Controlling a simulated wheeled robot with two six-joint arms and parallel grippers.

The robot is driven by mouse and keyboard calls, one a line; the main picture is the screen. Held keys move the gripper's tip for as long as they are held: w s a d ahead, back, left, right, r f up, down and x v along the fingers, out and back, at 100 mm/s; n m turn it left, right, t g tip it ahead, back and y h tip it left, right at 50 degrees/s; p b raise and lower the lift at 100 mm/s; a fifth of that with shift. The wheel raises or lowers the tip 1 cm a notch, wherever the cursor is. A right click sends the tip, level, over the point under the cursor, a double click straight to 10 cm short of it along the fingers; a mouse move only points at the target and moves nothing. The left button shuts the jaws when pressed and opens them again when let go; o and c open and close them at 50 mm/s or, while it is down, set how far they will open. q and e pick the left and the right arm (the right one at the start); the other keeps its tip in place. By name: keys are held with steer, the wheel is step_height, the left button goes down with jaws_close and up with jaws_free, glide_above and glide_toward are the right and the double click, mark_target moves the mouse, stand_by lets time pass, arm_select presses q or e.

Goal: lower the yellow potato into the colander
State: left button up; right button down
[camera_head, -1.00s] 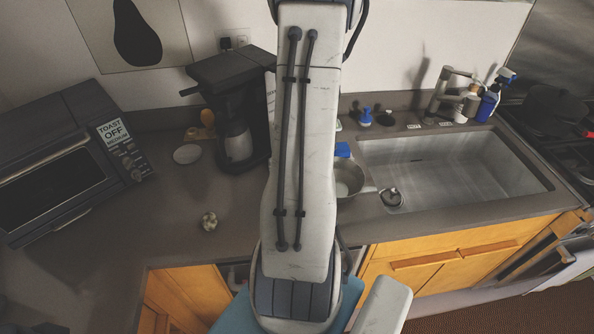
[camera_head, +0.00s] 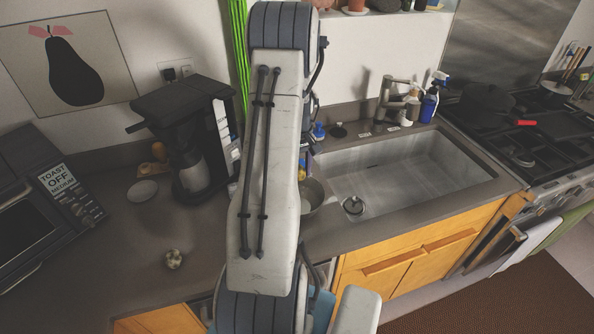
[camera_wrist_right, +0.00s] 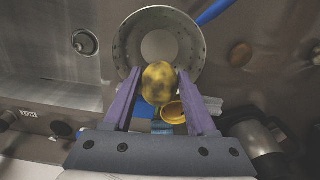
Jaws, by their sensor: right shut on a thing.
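The yellow potato (camera_wrist_right: 158,84) is held between the two purple fingers of my right gripper (camera_wrist_right: 159,76) in the right wrist view. The metal colander (camera_wrist_right: 126,40), round with small holes, lies beyond the potato, which overlaps its near rim in the picture. In the head view the colander (camera_head: 314,197) stands on the counter left of the sink, partly hidden by my right arm. A small yellow patch (camera_head: 302,171), likely the potato, shows just above it. I cannot tell how high the potato is above the rim. My left gripper is not in view.
The sink (camera_head: 400,175) lies right of the colander, with a drain strainer (camera_head: 353,206) in it. A coffee maker (camera_head: 190,140) and a toaster oven (camera_head: 35,215) stand to the left. A small pale round item (camera_head: 173,259) lies on otherwise bare counter. A blue handle (camera_wrist_right: 214,11) is near the colander.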

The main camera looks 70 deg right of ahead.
stand_by(0.6)
steer(key=shift+f+b, duration=3)
steer(key=shift+f, duration=1.65)
steer(key=shift+f+b, duration=1.65)
steer(key=shift+f, duration=0.8)
steer(key=shift+c, duration=0.6)
jaws_free()
step_height(320, 180, up, 10)
steer(key=shift+r+b, duration=0.25)
steer(key=shift+b, duration=0.8)
